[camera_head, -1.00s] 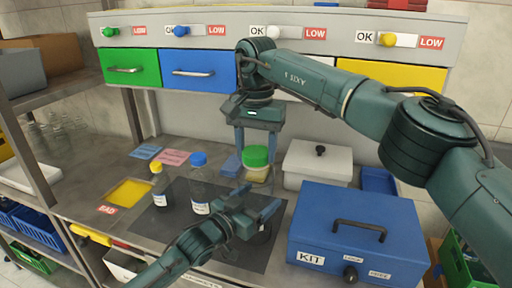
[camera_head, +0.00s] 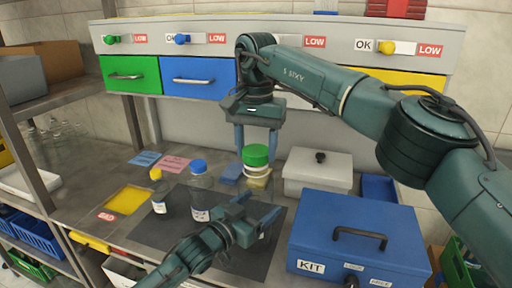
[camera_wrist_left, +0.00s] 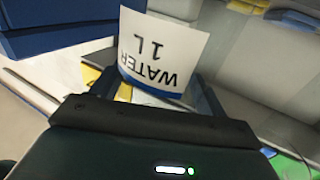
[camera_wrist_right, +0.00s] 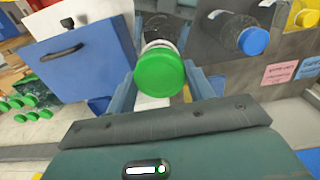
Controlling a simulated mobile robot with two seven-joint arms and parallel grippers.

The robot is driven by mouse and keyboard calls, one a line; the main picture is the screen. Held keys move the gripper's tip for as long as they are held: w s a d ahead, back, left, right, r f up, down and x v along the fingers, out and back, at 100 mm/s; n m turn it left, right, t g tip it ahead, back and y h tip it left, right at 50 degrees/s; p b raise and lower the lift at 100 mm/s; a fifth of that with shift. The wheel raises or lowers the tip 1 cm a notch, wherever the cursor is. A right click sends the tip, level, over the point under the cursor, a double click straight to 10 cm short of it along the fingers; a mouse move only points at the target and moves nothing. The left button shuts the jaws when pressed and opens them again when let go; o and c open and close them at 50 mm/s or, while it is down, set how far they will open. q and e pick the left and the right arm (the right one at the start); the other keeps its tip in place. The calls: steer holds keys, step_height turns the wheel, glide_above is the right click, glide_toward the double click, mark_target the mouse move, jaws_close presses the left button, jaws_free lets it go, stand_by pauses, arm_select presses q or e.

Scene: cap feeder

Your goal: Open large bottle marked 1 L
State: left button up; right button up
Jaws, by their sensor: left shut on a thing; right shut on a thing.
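The large clear bottle has a label reading WATER 1 L (camera_wrist_left: 158,55) in the left wrist view. My left gripper (camera_head: 258,212) is shut on its body from the front. The bottle's green cap (camera_head: 256,155) is at the top, with a pale band below it. My right gripper (camera_head: 256,140) points down from above and is shut on the cap. In the right wrist view the cap (camera_wrist_right: 160,73) sits between the fingers, in line with the bottle neck. I cannot tell whether cap and neck still touch. Most of the body is hidden in the head view.
A blue-capped bottle (camera_head: 200,196) and a smaller yellow-capped bottle (camera_head: 158,190) stand left on the dark mat (camera_head: 152,232). The blue KIT box (camera_head: 350,225) is close on the right. A white lidded box (camera_head: 315,172) stands behind. Drawers (camera_head: 198,76) span the back.

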mark_target(256, 150)
steer(key=shift+r, duration=2)
arm_select(q)
steer(key=o, duration=2)
